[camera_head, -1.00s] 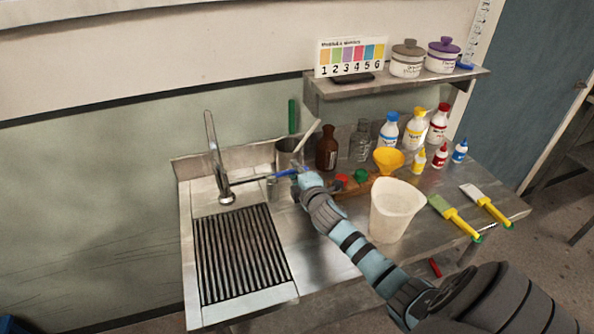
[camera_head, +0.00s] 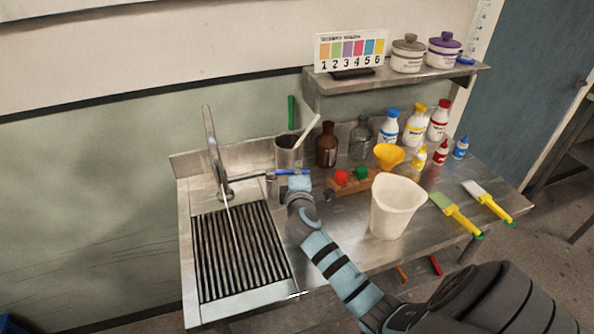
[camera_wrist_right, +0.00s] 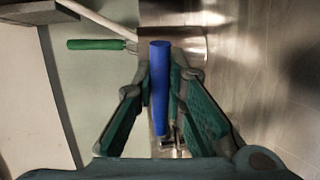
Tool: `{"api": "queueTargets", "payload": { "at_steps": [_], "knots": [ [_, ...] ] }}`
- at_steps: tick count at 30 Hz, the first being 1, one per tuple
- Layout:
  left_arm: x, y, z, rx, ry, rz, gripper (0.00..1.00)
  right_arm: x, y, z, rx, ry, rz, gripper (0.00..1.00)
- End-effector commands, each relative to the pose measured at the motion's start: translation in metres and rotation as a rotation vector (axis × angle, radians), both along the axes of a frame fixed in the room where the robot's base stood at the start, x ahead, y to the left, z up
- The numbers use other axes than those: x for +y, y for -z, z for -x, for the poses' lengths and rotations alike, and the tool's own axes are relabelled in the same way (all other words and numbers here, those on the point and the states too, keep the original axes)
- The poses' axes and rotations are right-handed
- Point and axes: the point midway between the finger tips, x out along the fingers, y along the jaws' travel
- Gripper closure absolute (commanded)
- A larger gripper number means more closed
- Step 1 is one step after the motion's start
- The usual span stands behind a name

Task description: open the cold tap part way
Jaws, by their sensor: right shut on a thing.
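The tap's curved metal spout (camera_head: 211,145) stands over the ribbed drain grate at the left of the steel bench. A thin pale stream of water (camera_head: 232,222) runs from it onto the grate. The blue tap lever (camera_head: 288,172) sticks out to the right of the metal tap body (camera_head: 271,186). My right gripper (camera_head: 300,180) is at the lever's outer part. In the right wrist view the blue lever (camera_wrist_right: 159,85) lies between the two fingers of my right gripper (camera_wrist_right: 160,80), which is shut on it. My left gripper is out of view.
Behind the lever stands a metal pot (camera_head: 288,152) with a white-handled tool. A wooden block (camera_head: 350,183) with red and green tops and a white bucket (camera_head: 396,207) are close to the right of my arm. Bottles stand at the back.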

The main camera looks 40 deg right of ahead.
Motion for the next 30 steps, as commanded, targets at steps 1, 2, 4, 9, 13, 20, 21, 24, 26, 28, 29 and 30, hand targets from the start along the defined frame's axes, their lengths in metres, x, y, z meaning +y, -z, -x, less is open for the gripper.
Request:
{"api": "queueTargets", "payload": {
  "at_steps": [1,2,4,9,13,20,21,24,26,28,29,30],
  "knots": [
    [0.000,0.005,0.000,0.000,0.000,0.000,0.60,0.003,0.003,0.001,-0.002,0.035,-0.003,1.00],
    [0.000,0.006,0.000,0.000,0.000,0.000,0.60,0.004,0.003,0.003,-0.002,0.060,-0.004,1.00],
    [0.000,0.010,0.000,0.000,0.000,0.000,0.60,0.007,0.003,0.006,-0.002,0.116,-0.003,1.00],
    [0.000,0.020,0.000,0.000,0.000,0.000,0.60,0.013,0.003,0.012,-0.002,0.238,-0.003,1.00],
    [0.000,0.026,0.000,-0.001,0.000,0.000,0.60,0.017,0.002,0.015,-0.002,0.312,-0.001,1.00],
    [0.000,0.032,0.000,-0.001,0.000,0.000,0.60,0.021,0.001,0.018,-0.001,0.390,-0.002,1.00],
    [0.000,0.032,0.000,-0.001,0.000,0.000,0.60,0.021,0.001,0.019,-0.001,0.397,0.000,1.00],
    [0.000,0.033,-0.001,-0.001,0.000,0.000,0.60,0.022,0.001,0.019,0.000,0.407,0.001,1.00],
    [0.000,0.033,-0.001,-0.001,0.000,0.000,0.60,0.022,0.000,0.019,0.000,0.409,0.001,1.00],
    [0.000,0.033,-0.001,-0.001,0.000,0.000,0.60,0.022,0.000,0.019,0.000,0.410,0.001,1.00],
    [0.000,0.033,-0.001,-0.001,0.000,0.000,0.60,0.022,0.000,0.019,0.000,0.410,0.001,1.00],
    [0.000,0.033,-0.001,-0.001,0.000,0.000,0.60,0.022,0.000,0.019,0.000,0.410,0.001,1.00]
  ]
}}
